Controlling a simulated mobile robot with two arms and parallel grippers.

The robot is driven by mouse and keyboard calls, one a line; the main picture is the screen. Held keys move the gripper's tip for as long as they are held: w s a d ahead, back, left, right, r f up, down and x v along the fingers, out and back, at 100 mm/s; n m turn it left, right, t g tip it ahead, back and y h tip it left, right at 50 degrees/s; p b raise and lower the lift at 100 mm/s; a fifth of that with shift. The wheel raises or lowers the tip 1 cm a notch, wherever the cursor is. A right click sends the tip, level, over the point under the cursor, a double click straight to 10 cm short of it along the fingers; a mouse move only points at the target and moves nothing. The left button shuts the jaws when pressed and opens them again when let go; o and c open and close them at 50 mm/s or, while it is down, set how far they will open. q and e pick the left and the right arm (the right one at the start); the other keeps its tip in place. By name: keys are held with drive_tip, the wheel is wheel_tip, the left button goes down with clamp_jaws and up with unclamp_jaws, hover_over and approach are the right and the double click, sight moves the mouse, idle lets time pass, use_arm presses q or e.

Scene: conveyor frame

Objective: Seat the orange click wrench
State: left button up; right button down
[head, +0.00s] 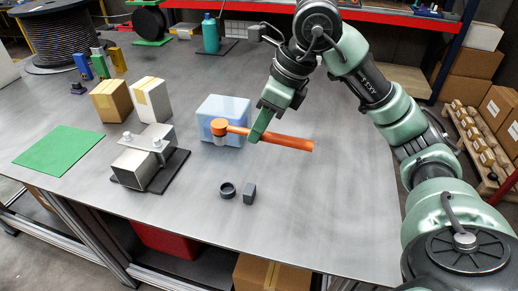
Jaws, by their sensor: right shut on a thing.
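The orange click wrench (290,142) is held about level above the table, in front of a translucent blue box. Its round head points left, with a pale grey part under it; its handle points right. My right gripper (258,132) is shut on the wrench between head and handle end, and hides a little of it. A grey metal frame piece (133,167) with bolts (156,142) on top sits on a dark base plate (172,170), to the left of the wrench and apart from it. My left gripper is not in view.
The blue box (236,106) stands close behind the wrench head. Two cartons (112,103), a green mat (58,150) and a cable spool (55,35) are at left. A dark ring (227,190) and small block (249,194) lie in front. The table's right side is clear.

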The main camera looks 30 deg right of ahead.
wheel_tip(320, 180, up, 2)
drive_tip(key=shift+w+f+p, duration=0.1)
drive_tip(key=shift+f+p, duration=0.05)
drive_tip(key=shift+p, duration=0.3)
drive_tip(key=p+x, duration=0.2)
drive_tip(key=x, duration=0.1)
drive_tip(key=d+p+x, duration=0.1)
drive_tip(key=x, duration=0.1)
drive_tip(key=shift+s+f, duration=0.15)
drive_tip(key=shift+s, duration=0.05)
wheel_tip(320, 180, down, 7)
drive_tip(key=s+p, duration=0.1)
drive_tip(key=p, duration=0.2)
